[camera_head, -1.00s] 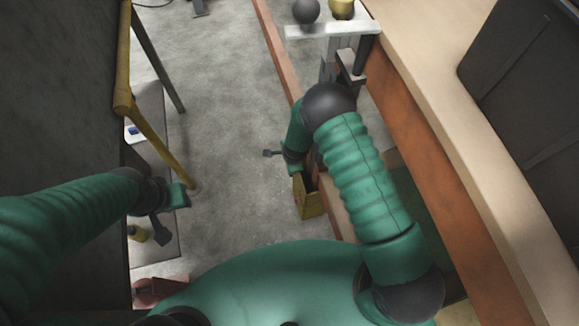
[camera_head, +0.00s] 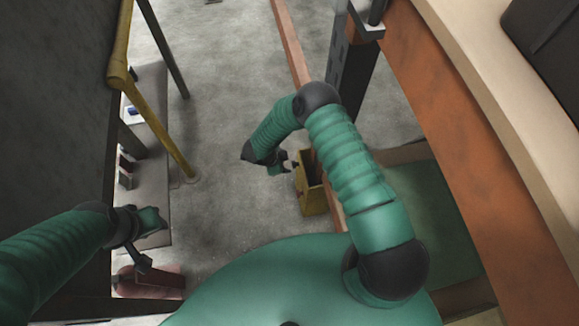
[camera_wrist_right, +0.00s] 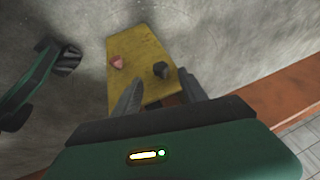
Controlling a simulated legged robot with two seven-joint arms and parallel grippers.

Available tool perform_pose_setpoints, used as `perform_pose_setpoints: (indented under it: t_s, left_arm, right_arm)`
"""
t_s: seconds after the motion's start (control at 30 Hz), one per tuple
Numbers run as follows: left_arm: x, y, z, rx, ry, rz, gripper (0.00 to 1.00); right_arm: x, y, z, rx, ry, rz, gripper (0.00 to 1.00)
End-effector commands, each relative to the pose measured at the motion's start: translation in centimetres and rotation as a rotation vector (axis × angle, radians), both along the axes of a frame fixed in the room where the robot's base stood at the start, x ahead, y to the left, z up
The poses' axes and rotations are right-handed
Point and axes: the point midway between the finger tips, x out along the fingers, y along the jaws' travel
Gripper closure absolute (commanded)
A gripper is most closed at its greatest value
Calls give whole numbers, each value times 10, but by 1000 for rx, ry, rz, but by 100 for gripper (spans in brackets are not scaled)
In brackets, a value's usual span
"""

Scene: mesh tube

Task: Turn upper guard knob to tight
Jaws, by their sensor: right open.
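A yellow box (camera_head: 312,190) stands below my right arm in the head view. The right wrist view shows its yellow face (camera_wrist_right: 145,50) with a small red knob (camera_wrist_right: 117,62) on the left and a black knob (camera_wrist_right: 161,70) on the right. I cannot tell which is the upper guard knob, or where either points. My right gripper (camera_head: 288,165) is just left of the box. In the wrist view my right gripper (camera_wrist_right: 160,77) is open, with the black knob between its fingertips in the picture; contact cannot be told. My left gripper (camera_head: 143,262) is far left, away from the box.
A yellow rail (camera_head: 155,115) and a dark wall (camera_head: 60,110) bound the left. A red fire extinguisher (camera_head: 150,282) is near my left gripper. An orange-brown beam (camera_head: 440,110) runs along the right. Grey floor (camera_head: 225,110) lies open between them.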

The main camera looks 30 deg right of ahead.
Motion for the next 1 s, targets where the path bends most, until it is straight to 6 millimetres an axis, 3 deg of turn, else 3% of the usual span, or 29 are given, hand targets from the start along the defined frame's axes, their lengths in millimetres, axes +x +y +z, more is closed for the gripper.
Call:
perform_pose_setpoints:
  t_s: [0.03, 0.23, 0.63, 1.0]
  left_arm:
    - [0, 0, -10, 0, 0, 0, 64]
    - [0, 0, -24, 0, 0, -1, 64]
    - [0, 0, -26, 0, 0, 0, 64]
    - [0, 0, -26, 0, 0, 0, 64]
  right_arm:
    - [1, -7, -18, 0, 1, -4, 50]
    - [7, -23, -53, -1, -1, -1, 50]
    - [9, -30, -62, -1, -2, 0, 50]
    - [9, -30, -62, -1, -2, 0, 97]
